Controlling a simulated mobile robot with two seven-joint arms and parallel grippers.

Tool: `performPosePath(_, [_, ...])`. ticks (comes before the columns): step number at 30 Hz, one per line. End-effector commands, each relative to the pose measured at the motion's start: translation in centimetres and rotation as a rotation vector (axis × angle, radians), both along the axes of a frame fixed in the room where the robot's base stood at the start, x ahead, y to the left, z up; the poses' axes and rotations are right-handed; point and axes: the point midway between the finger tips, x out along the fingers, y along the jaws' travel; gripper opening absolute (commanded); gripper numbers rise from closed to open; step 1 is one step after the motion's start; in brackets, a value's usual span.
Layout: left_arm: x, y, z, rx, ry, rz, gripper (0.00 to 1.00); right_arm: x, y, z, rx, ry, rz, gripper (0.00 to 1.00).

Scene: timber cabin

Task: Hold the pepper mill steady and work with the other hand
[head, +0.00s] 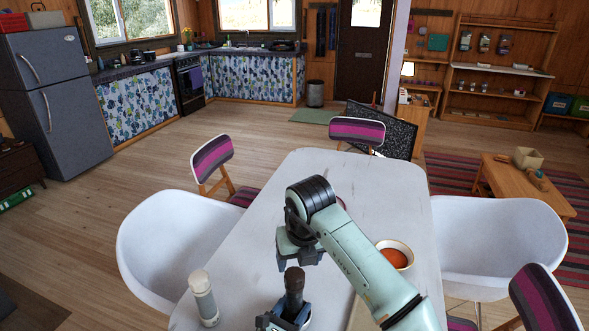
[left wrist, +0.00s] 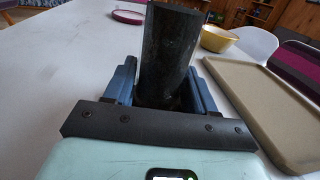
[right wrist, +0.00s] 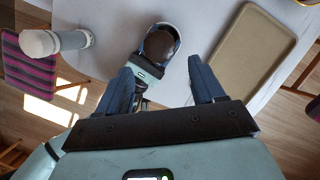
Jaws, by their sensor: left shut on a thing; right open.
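The pepper mill (head: 294,287) is dark and stands upright at the near part of the table, its lower part hidden by my gripper. My left gripper (head: 287,318) is shut around it; in the left wrist view the dark mill (left wrist: 168,48) rises between the blue fingers. My right gripper (head: 298,258) is open and empty, pointing down above and just beyond the mill in the head view. In the right wrist view the mill's rounded brown top (right wrist: 160,46) lies ahead, between the lines of the open fingers and apart from them.
A pale capped cylinder (head: 203,300) stands at the table's left edge. A yellow bowl (left wrist: 218,38) with orange-red contents (head: 392,258) is to the right. A beige tray (right wrist: 236,62) lies right of the mill. A red-rimmed plate (left wrist: 128,17) lies beyond. The table's far end (head: 330,165) is clear; chairs surround it.

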Motion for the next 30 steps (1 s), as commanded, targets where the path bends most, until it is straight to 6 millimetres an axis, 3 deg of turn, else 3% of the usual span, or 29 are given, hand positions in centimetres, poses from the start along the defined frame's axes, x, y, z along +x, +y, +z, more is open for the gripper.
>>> performPosePath(7, [0.0, 0.0, 0.0, 0.0, 0.0, 0.0, 0.14, 0.0, -0.1, 0.1, -0.004, -0.019, 0.109, 0.68])
performPosePath(21, [0.0, 0.0, 0.0, 0.0, -0.001, 0.0, 0.14, 1.6, 0.5, -5.5, -0.004, -0.017, 0.105, 0.68])
performPosePath(30, [0.0, 0.0, 0.0, 0.0, -0.001, 0.0, 0.14, 2.0, 0.7, -6.9, -0.002, -0.018, 0.105, 0.68])
